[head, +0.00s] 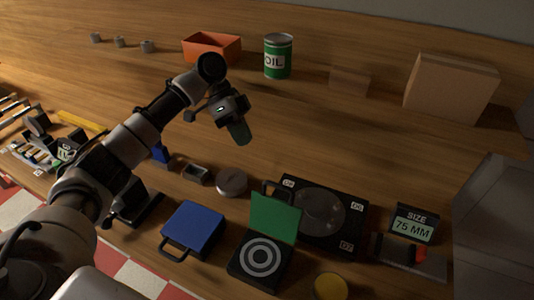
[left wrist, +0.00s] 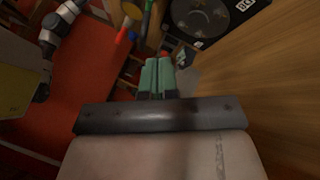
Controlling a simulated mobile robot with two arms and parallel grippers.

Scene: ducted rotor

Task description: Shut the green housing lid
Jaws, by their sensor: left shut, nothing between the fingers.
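The green housing lid (head: 275,218) stands open, raised at the back of a black housing (head: 246,276). The housing's inside shows white concentric rings. A dark handle loop shows at the lid's upper edge. My left gripper (head: 241,136) is above the bench, behind and to the left of the lid, well apart from it. Its green fingers are together and empty, and they also show in the left wrist view (left wrist: 157,76). The lid cannot be made out in the left wrist view. My right gripper is not in view.
A closed blue case (head: 193,229) lies left of the housing. A black round-plate fixture (head: 345,208) sits close behind and right of the lid. A yellow disc (head: 330,286) lies in front right. An oil can (head: 278,57) and orange bin (head: 211,49) stand farther back.

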